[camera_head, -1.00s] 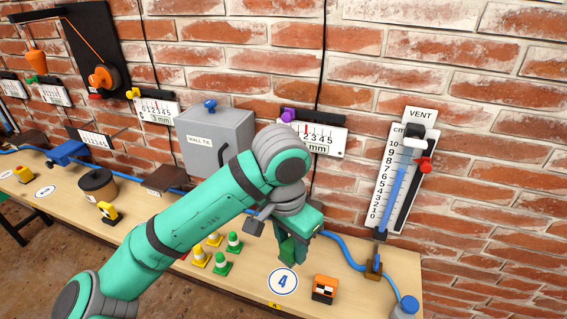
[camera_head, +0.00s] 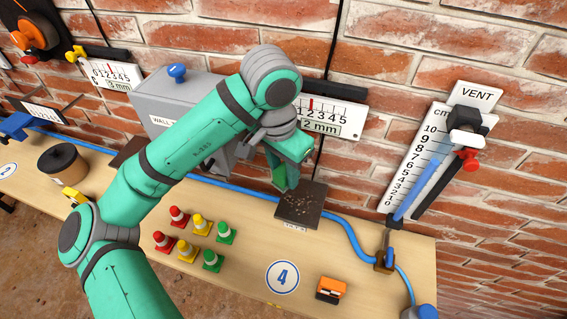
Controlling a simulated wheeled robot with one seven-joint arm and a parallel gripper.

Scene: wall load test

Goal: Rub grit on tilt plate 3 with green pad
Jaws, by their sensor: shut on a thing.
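A dark tilt plate (camera_head: 302,208) with pale grit (camera_head: 300,199) on its face stands at the back of the bench, right of my gripper. The label at its lower edge is too small to read. My gripper (camera_head: 284,181) points down just left of the plate's upper left corner. It is shut on a green piece, which looks like the green pad (camera_head: 281,183). The pad is partly hidden by the fingers. I cannot tell whether it touches the plate.
Several red, yellow and green cones (camera_head: 193,237) stand in front of the plate. A blue hose (camera_head: 350,237) runs behind it to the vent gauge (camera_head: 437,160). An orange block (camera_head: 331,289) lies near the round 4 mark (camera_head: 282,277). A grey wall box (camera_head: 165,97) is behind my arm.

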